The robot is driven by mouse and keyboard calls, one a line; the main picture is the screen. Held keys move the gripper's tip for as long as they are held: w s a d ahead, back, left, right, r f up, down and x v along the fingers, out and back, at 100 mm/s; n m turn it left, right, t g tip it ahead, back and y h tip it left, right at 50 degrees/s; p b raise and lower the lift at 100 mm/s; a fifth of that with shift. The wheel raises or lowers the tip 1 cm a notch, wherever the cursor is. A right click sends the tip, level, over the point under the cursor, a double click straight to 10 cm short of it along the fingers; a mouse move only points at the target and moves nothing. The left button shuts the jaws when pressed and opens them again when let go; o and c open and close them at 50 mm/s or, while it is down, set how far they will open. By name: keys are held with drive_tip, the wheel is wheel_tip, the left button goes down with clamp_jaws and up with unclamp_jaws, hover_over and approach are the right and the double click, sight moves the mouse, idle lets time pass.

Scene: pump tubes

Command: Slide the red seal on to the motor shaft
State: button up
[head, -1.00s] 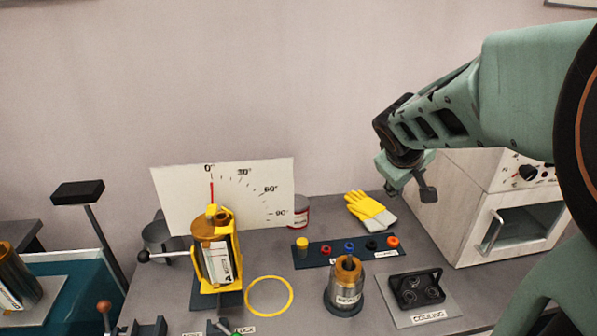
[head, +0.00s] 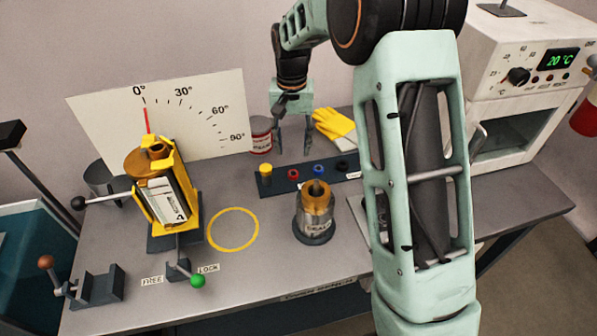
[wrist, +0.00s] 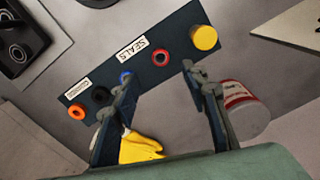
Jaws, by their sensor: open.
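The red seal (head: 293,174) sits on the dark seal rack, and it also shows in the wrist view (wrist: 160,57). My gripper (head: 293,146) is open and empty, pointing down above and behind the rack. In the wrist view its fingertips (wrist: 160,75) lie on either side of the red seal's line, apart from it. A labelled brass-topped cylinder (head: 168,200) is held in a yellow cradle, a short stub (head: 157,149) on top. A grey and brass cylinder (head: 315,215) stands upright in front of the rack. I cannot read the labels well enough to tell which carries the motor shaft.
The rack also holds a yellow cylinder (head: 265,174), a blue seal (head: 318,170), a black seal (head: 342,165) and an orange seal (wrist: 77,113). A can (head: 261,135) and yellow gloves (head: 336,127) are behind. An oven (head: 520,90) stands right. The yellow ring marking (head: 233,229) is empty.

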sight(293, 170)
wheel_tip(293, 170, down, 10)
drive_tip(key=shift+r, duration=0.2)
clamp_jaws()
idle(0.4)
